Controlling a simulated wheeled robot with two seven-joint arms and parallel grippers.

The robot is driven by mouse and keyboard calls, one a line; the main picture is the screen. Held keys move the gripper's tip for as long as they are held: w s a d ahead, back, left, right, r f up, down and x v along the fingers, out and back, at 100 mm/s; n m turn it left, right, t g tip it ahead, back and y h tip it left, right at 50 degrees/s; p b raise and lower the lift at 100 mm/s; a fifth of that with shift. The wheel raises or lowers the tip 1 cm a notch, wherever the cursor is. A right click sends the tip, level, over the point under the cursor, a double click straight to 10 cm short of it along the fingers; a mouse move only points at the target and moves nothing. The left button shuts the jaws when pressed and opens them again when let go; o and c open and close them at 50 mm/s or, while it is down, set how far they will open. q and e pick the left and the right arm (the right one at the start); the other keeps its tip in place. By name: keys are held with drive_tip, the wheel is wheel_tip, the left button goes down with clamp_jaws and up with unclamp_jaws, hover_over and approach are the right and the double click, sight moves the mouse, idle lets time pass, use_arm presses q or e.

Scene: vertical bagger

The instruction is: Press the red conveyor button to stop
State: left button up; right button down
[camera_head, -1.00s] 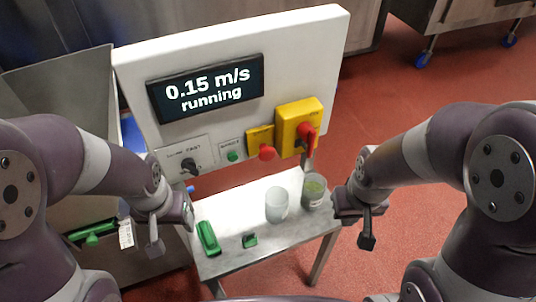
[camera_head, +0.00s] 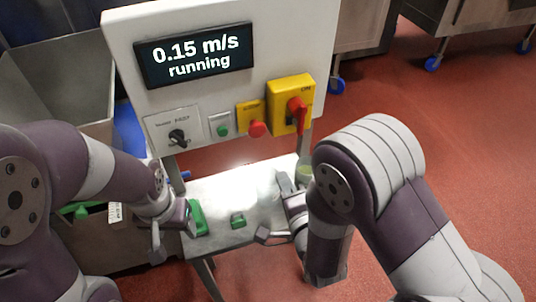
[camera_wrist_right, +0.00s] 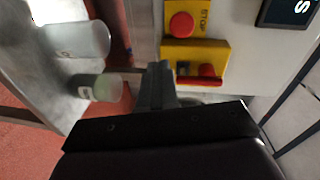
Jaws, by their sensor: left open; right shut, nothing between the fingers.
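The red stop button (camera_head: 257,129) sits on a yellow plate on the white panel. In the right wrist view the red button (camera_wrist_right: 182,25) has STOP printed beside it. My right gripper (camera_head: 281,184) is shut and empty, below the button and apart from it, over the small table. In the right wrist view its fingers (camera_wrist_right: 158,82) point toward the panel, below the yellow switch box. My left gripper (camera_head: 172,238) is open and empty at the table's left edge. The display (camera_head: 195,56) reads "0.15 m/s running".
A yellow box with a red rotary switch (camera_head: 297,110) is right of the button. A green button (camera_head: 223,130) and black knob (camera_head: 178,137) are left. Two cups, one clear (camera_wrist_right: 85,40), one greenish (camera_wrist_right: 97,87), and green items (camera_head: 238,221) stand on the metal table (camera_head: 228,188).

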use_arm(q)
drive_tip(key=shift+s+d+f, duration=0.2)
drive_tip(key=shift+s+f, duration=0.05)
drive_tip(key=shift+f, duration=0.1)
use_arm(e)
drive_tip(key=shift+s+a+r+m+t+y, duration=0.1)
drive_tip(key=shift+s+r+m+t+y, duration=0.2)
drive_tip(key=shift+s+t, duration=0.2)
drive_tip(key=shift+s+a+r+m+t+y, duration=0.1)
drive_tip(key=shift+s+r+m+t+y, duration=0.25)
drive_tip(key=shift+s, duration=0.25)
drive_tip(key=shift+w, duration=0.15)
drive_tip(key=p, duration=0.2)
approach(258, 133)
drive_tip(key=x, duration=0.6)
drive_tip(key=shift+w+a, duration=0.15)
drive_tip(key=shift+w, duration=0.25)
use_arm(q)
wheel_tip(258, 133, up, 2)
drive_tip(key=shift+r, duration=0.1)
